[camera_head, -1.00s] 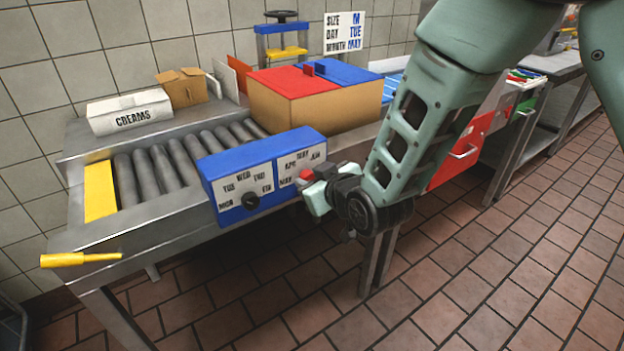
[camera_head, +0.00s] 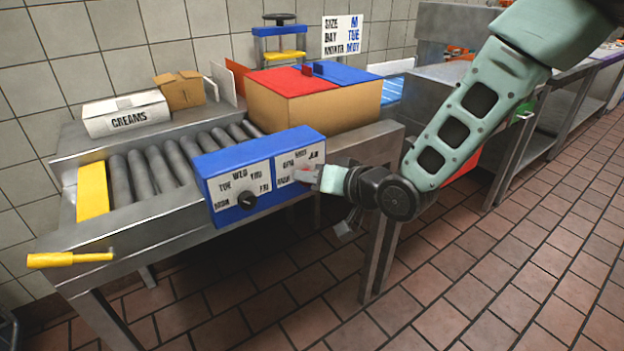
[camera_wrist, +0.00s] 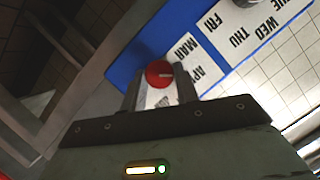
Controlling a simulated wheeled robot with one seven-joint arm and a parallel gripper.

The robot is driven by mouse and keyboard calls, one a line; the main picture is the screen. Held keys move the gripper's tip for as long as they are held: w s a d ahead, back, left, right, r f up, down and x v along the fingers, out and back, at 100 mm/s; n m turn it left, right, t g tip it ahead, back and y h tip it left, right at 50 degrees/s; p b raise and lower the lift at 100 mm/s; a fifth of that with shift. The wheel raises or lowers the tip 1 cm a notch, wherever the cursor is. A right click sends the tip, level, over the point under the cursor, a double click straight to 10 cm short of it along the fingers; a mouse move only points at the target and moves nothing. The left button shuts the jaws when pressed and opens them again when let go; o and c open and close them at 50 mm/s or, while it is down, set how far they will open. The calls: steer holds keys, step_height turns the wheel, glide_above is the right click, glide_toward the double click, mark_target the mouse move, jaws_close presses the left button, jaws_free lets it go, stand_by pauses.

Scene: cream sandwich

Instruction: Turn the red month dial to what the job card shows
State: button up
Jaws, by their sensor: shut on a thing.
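The blue dial box (camera_head: 262,178) sits at the near edge of the conveyor bench. Its left face has a black day dial (camera_head: 247,201) ringed by day names. Its right face has month names. The red month dial (camera_wrist: 159,73) is between my gripper's fingers (camera_wrist: 159,90) in the wrist view, and my gripper (camera_head: 328,180) is shut on it from the right. A pale mark on the dial points right in the wrist view, roughly toward APR. Some month labels are hidden by my fingers. The job card (camera_head: 342,35) reads SIZE M, DAY TUE, MONTH MAY.
A cardboard box with red and blue lids (camera_head: 312,95) stands behind the dial box. Rollers (camera_head: 160,160), a CREAMS carton (camera_head: 125,113) and a yellow handle (camera_head: 70,259) are to the left. The floor in front is clear.

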steer(key=m+y, duration=0.1)
steer(key=m, duration=0.1)
steer(key=m+y+p, duration=0.1)
steer(key=m, duration=0.1)
steer(key=m+y, duration=0.1)
steer(key=m, duration=0.1)
steer(key=shift+w+d+f+m+y, duration=0.2)
steer(key=shift+f+m+y, duration=0.1)
steer(key=shift+m, duration=0.1)
stand_by(0.4)
steer(key=o, duration=1)
steer(key=shift+s, duration=0.1)
steer(key=shift+c, duration=0.2)
steer(key=v, duration=1.7)
steer(key=shift+d+p, duration=0.2)
steer(key=shift+p, duration=0.25)
steer(key=shift+f, duration=0.1)
